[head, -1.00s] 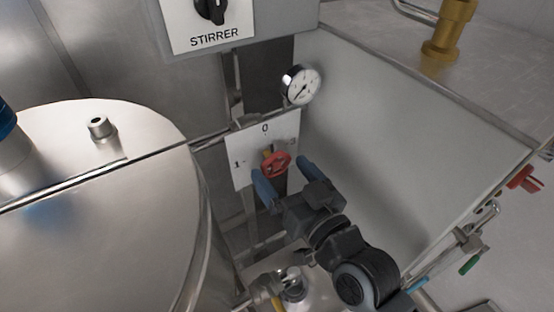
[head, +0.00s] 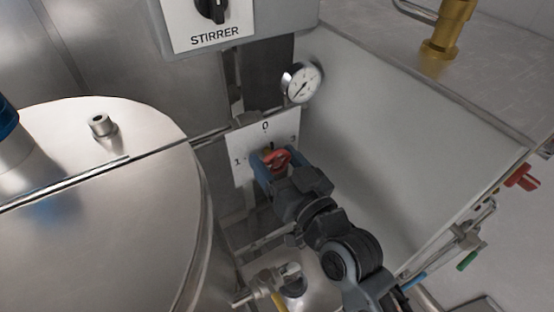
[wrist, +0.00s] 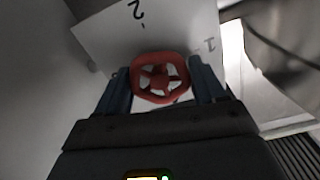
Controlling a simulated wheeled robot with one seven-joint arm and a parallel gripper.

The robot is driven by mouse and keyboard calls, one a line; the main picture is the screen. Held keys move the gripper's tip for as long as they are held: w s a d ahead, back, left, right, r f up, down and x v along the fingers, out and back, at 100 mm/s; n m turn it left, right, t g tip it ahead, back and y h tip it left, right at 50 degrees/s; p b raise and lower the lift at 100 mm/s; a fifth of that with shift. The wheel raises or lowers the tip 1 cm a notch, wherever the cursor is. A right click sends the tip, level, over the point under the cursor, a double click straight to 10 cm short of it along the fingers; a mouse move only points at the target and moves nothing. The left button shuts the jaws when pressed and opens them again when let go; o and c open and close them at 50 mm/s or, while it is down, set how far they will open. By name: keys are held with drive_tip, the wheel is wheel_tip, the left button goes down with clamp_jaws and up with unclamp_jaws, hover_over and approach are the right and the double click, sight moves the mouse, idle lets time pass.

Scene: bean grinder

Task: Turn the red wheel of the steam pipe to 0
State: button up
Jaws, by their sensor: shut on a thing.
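The red wheel (head: 277,158) sits in front of a white plate (head: 237,146) with a 0 at its top, a 1 at its left and another mark at its upper right. My gripper (head: 272,163) has its blue fingers around the wheel, one on each side, and is shut on it. In the wrist view the red wheel (wrist: 160,78) with its spokes shows between the two fingers of my gripper (wrist: 159,84). Part of the wheel and the lower right of the plate are hidden by my gripper in the head view.
A round pressure gauge (head: 302,82) is just above the plate at right. A STIRRER switch panel (head: 216,38) hangs above. A large steel vessel (head: 120,225) stands at left. A grey panel wall (head: 390,140) is at right, with red and green handles beyond it.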

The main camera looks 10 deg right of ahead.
drive_tip(key=shift+c, duration=0.8)
drive_tip(key=shift+m, duration=0.5)
drive_tip(key=o, duration=1)
drive_tip(key=shift+c, duration=0.2)
drive_tip(key=b+v, duration=0.2)
drive_tip(key=v, duration=0.5)
drive_tip(key=shift+s+d, duration=0.2)
drive_tip(key=shift+s, duration=0.2)
